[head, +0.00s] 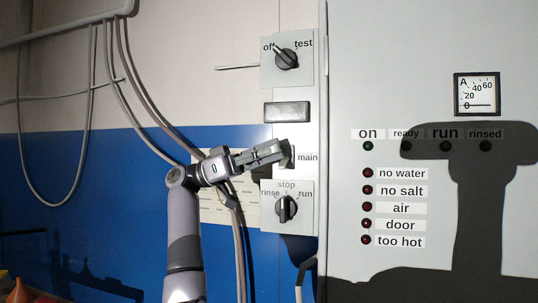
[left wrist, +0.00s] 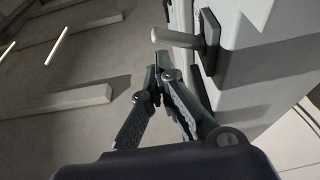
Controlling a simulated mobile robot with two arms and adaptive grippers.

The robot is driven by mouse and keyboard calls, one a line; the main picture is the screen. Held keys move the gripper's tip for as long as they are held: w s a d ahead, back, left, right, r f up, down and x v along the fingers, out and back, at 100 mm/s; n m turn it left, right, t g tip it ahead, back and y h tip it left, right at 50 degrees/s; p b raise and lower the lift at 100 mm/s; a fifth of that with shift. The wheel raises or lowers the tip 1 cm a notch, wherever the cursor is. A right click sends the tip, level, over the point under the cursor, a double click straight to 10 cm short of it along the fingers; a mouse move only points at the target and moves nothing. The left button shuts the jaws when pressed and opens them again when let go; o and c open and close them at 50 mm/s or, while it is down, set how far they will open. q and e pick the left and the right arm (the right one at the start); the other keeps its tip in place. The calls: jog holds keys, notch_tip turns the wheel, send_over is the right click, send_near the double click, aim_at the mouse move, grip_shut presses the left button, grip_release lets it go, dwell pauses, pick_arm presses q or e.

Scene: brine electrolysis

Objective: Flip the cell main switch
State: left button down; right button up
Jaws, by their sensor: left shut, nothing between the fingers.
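The cell main switch (head: 289,158), labelled "main", sits on the narrow grey panel between two rotary knobs. In the head view my left gripper (head: 281,149) is at the switch and partly covers it. In the left wrist view the switch's lever (left wrist: 178,38) sticks out to the left from a dark plate (left wrist: 209,43), with a pale end. My left gripper (left wrist: 163,66) is shut and empty, its tips just below the lever in that picture. I cannot tell whether they touch it. My right gripper is not in view.
An off/test knob (head: 287,59) is above and a rinse/stop/run knob (head: 286,208) close below. The cabinet (head: 420,60) at right has a gauge (head: 477,94) and several lamps; a shadow falls across it. Cables (head: 125,75) hang along the wall at left.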

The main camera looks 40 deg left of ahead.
pick_arm(q)
jog(key=v, duration=1.2)
jog(key=shift+f, duration=0.1)
